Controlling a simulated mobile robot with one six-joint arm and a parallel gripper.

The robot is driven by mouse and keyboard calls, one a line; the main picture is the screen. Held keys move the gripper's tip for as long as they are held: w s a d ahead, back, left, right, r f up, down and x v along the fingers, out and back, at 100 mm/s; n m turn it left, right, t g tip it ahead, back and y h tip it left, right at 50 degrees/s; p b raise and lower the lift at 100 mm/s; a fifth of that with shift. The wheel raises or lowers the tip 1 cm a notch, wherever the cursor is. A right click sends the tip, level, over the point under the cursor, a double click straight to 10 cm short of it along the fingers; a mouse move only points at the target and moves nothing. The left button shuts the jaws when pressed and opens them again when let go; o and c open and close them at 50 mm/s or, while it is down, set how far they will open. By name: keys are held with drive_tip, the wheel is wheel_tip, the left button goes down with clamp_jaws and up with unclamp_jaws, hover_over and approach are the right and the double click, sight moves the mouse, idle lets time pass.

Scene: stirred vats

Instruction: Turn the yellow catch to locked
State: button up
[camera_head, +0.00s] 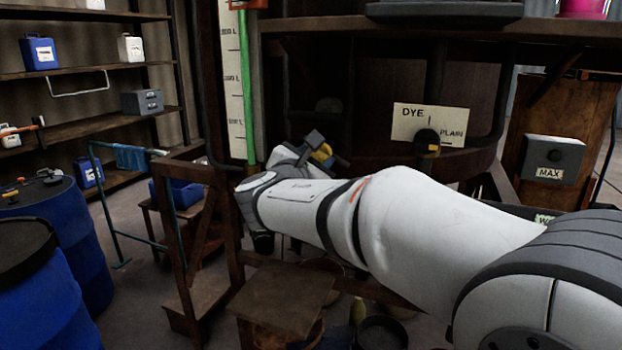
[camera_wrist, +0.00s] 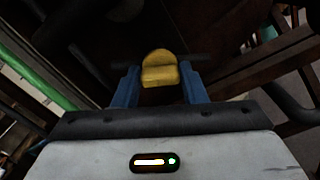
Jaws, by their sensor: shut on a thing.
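The yellow catch (camera_wrist: 160,73) sits between the two blue fingers of my gripper (camera_wrist: 159,84) in the wrist view. My gripper is shut on it, one finger on each side. A dark bar shows behind the fingers and sticks out to both sides. My gripper (camera_head: 318,147) is small and partly hidden there. No locked mark is readable, so I cannot tell the catch's setting.
A dark knob (camera_head: 427,139) is by the DYE/PLAIN plate (camera_head: 408,120), right of my gripper. A green sight tube (camera_head: 246,90) stands to the left. Wooden steps (camera_head: 196,290), a stool (camera_head: 283,297) and blue drums (camera_head: 75,235) crowd the lower left. A MAX box (camera_head: 551,158) is at right.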

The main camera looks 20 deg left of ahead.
drive_tip(key=shift+f+m+b, duration=0.2)
drive_tip(key=shift+m+b, duration=6.1)
drive_tip(key=shift+b, duration=1.45)
drive_tip(key=o, duration=1)
drive_tip(key=shift+r, duration=0.1)
